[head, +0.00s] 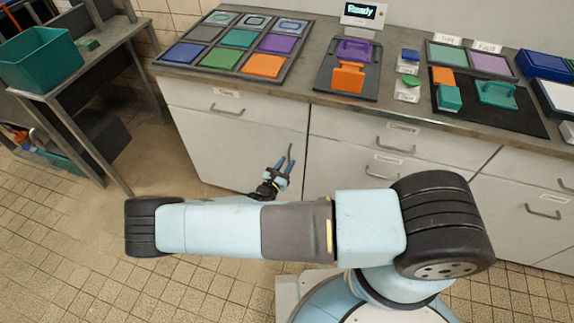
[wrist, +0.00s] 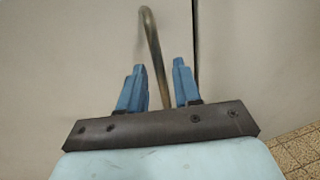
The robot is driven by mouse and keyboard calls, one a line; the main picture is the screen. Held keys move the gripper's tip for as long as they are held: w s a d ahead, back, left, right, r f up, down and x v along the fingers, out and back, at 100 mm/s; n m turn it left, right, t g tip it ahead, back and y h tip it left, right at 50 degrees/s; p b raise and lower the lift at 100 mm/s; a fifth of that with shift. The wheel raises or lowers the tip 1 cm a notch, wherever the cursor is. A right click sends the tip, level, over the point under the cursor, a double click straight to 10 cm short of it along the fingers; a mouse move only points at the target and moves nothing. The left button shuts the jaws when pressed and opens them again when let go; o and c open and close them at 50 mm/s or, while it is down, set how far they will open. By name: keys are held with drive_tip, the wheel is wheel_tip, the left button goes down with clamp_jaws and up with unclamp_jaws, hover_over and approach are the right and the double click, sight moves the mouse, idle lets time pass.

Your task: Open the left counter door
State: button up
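The left counter door (head: 225,155) is a pale panel under the left end of the counter, and it looks closed. Its vertical bar handle (head: 290,154) is near the door's right edge. In the wrist view the brass-coloured handle (wrist: 151,42) runs down between the blue fingers of my gripper (wrist: 160,85). The fingers are apart, with a gap on each side of the bar. In the head view my gripper (head: 282,168) is at the handle, and my arm hides the lower part of the door.
A drawer with a horizontal handle (head: 225,109) is above the door. More drawers (head: 388,148) are to the right. The counter (head: 310,85) carries colored tiles, trays and a display. A metal table with a green bin (head: 40,62) stands at left. Tiled floor (head: 75,235) is clear front left.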

clamp_jaws()
idle(0.3)
